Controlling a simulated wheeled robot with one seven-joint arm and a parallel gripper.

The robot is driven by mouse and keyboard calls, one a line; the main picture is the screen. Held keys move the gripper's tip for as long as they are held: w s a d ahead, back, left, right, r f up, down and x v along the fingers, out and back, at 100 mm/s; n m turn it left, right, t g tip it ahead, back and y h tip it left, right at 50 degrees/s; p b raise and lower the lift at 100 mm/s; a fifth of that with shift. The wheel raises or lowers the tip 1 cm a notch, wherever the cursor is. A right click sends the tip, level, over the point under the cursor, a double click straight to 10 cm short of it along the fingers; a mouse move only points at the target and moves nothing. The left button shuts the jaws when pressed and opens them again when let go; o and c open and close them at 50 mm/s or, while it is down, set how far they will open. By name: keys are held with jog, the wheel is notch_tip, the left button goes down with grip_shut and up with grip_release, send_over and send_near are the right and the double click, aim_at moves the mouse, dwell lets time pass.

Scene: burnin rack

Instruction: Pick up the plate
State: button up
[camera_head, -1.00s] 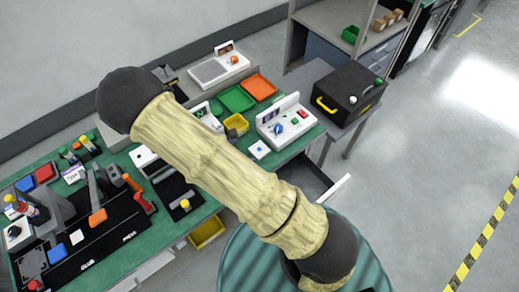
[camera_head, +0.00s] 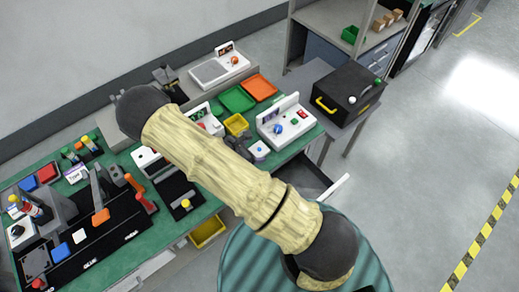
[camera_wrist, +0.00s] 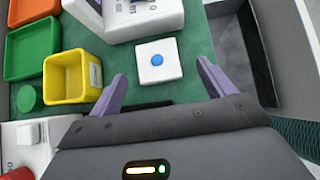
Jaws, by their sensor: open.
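The likeliest plate is a small white square piece with a blue round knob (camera_wrist: 157,60), lying on the green bench top. It also shows in the head view (camera_head: 259,151), near the bench's front edge. My gripper (camera_wrist: 162,69) is open, with its two purple fingers on either side of the plate in the wrist view. No contact shows, and I cannot tell the height of the fingertips above the bench. In the head view my gripper (camera_head: 240,144) is dark, partly hidden by my arm, and just left of the plate.
A white device with a blue knob (camera_head: 285,120) stands just behind the plate. A yellow bin (camera_wrist: 78,77), a green tray (camera_wrist: 33,50) and an orange tray (camera_wrist: 32,10) are to the left. An open drawer (camera_head: 312,180) lies beyond the bench's front edge.

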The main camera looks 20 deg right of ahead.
aim_at(258, 150)
jog(key=shift+p+x, duration=0.4)
jog(key=shift+x, duration=1.45)
jog(key=shift+w+a, duration=0.15)
jog(key=shift+w, duration=0.05)
jog(key=c, duration=1.1)
notch_tip(258, 150, up, 18)
jog(key=shift+r+b, duration=0.1)
jog(key=shift+b, duration=0.6)
